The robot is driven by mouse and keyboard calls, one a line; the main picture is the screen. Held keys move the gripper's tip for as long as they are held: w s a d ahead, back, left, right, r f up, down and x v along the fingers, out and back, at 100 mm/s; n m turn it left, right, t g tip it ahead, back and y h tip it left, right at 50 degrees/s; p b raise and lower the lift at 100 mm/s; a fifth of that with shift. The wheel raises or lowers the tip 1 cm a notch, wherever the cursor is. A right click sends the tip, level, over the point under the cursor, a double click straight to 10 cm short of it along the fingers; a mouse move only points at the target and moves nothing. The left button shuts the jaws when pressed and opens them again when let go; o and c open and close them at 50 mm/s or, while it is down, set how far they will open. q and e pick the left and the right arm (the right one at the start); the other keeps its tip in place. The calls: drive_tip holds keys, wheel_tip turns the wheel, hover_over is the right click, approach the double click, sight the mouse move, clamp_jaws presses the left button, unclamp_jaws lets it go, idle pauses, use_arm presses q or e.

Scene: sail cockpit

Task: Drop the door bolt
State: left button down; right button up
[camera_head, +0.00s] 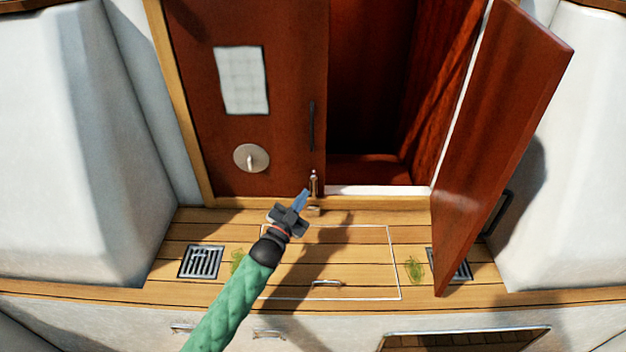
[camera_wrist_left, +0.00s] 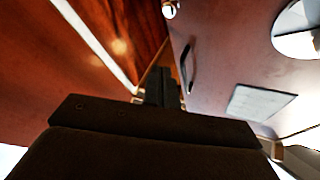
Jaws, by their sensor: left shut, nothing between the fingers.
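The door bolt (camera_head: 314,184) is a small upright metal fitting low on the closed left door (camera_head: 270,120), near its free edge. A small block (camera_head: 313,210) sits on the sill just below it; I cannot tell whether the bolt reaches into it. My left gripper (camera_head: 304,194) is shut and empty, its tips just left of the bolt in the head view; whether they touch cannot be told. In the left wrist view my fingers (camera_wrist_left: 163,88) are together, and a round metal part, likely the bolt (camera_wrist_left: 170,9), shows at the top edge. My right gripper is not in view.
The right door (camera_head: 500,130) stands open beside a dark companionway. The left door carries a dark handle (camera_head: 311,125), a paper sheet (camera_head: 241,80) and a round metal plate (camera_head: 251,158). Drain grates (camera_head: 201,262) and a hatch with a pull (camera_head: 327,283) lie in the wooden floor.

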sight(314, 187)
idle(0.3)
